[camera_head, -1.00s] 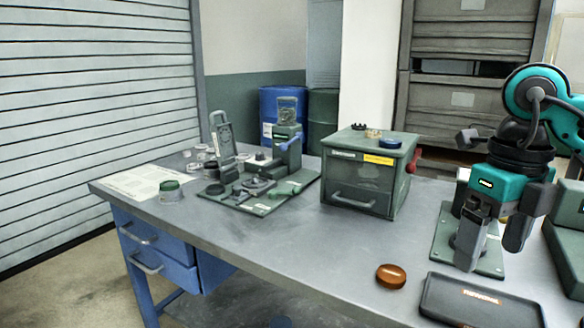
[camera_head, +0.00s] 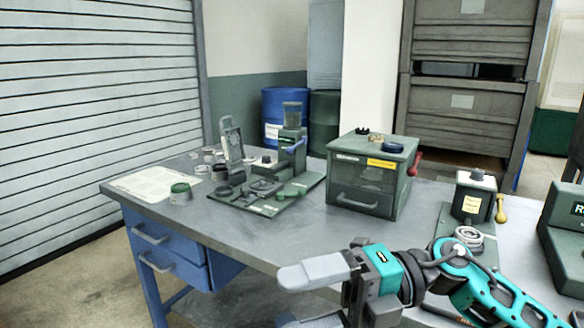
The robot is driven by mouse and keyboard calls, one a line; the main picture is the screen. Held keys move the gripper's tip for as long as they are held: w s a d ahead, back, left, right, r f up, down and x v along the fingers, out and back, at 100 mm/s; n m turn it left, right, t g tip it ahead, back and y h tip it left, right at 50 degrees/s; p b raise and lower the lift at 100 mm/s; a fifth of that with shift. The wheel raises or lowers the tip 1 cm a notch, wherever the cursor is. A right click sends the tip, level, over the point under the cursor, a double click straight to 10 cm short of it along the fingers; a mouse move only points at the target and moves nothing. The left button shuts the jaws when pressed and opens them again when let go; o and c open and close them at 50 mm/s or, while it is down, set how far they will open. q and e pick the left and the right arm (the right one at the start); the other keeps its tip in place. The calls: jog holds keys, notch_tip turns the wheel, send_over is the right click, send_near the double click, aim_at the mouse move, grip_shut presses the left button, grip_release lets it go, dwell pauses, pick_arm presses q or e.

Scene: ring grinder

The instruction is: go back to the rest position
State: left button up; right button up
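My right gripper (camera_head: 295,298) hangs in front of the bench at the lower middle, with its fingers pointing left. Its two grey fingers are apart, with nothing visible between them; the lower finger is cut by the picture's bottom edge. Its teal arm (camera_head: 490,298) comes in from the lower right. My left gripper is not in view.
The grey bench (camera_head: 285,235) carries a green fixture plate (camera_head: 270,208) with a press, a green drawer box (camera_head: 362,200) and a device with a yellow handle (camera_head: 475,197). Rings (camera_head: 468,235) lie before that device. My arm covers the bench's front right.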

jog(key=w+d+f+m+t+h+p, duration=0.15)
jog(key=w+d+f+m+t, duration=0.3)
jog(key=m+t, duration=0.8)
jog(key=w+d+f+m+t+h+p, duration=0.1)
jog(key=w+d+f+m+t+h, duration=0.3)
jog(key=m+t, duration=0.85)
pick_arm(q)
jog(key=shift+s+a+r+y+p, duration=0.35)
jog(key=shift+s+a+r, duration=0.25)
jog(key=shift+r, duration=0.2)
pick_arm(e)
jog(key=s+d+f+m+g+h, duration=0.2)
jog(key=s+f+m+g+h, duration=0.1)
jog(key=f, duration=0.4)
jog(key=s+d+f+m+g+h, duration=0.3)
jog(key=s+f+m, duration=0.2)
jog(key=f, duration=0.3)
jog(key=s+d+f+m+g+h, duration=0.2)
jog(key=s+f+m+g+h, duration=0.1)
jog(key=s+f, duration=0.3)
notch_tip(320, 180, down, 2)
jog(key=shift+s+d+f+m+g, duration=0.1)
jog(key=shift+s+d+m+g, duration=0.2)
jog(key=shift+m, duration=0.5)
jog(key=shift+w, duration=0.15)
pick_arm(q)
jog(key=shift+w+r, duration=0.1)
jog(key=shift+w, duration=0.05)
